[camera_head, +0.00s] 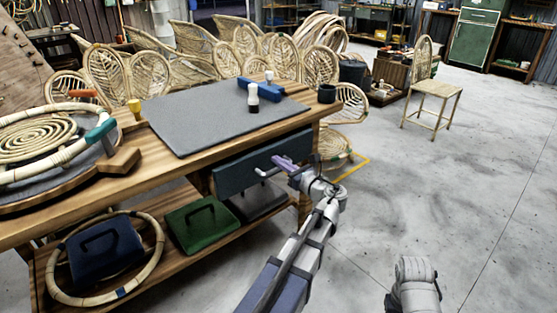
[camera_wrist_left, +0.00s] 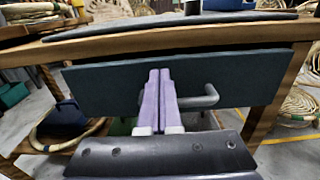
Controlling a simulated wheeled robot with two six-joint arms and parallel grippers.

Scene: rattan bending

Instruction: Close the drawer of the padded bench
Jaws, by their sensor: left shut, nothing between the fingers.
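The padded bench is a wooden workbench with a grey pad (camera_head: 215,112) on top. Its dark blue-grey drawer front (camera_head: 234,178) sits under the right part of the tabletop, with a bar handle (camera_head: 263,174). The front fills the middle of the left wrist view (camera_wrist_left: 105,88); how far it stands out is hard to tell. My left gripper (camera_head: 285,162) is shut and empty, its purple fingers pointing at the drawer front. In the left wrist view the fingertips (camera_wrist_left: 160,73) overlap the front and hide part of the handle (camera_wrist_left: 203,99). Contact cannot be told. My right gripper is out of view.
A white-capped bottle (camera_head: 253,97) and a blue tool (camera_head: 261,87) are on the bench top. A rattan coil (camera_head: 32,141) lies at left. The lower shelf holds a green case (camera_head: 201,226) and a rattan ring (camera_head: 153,262).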

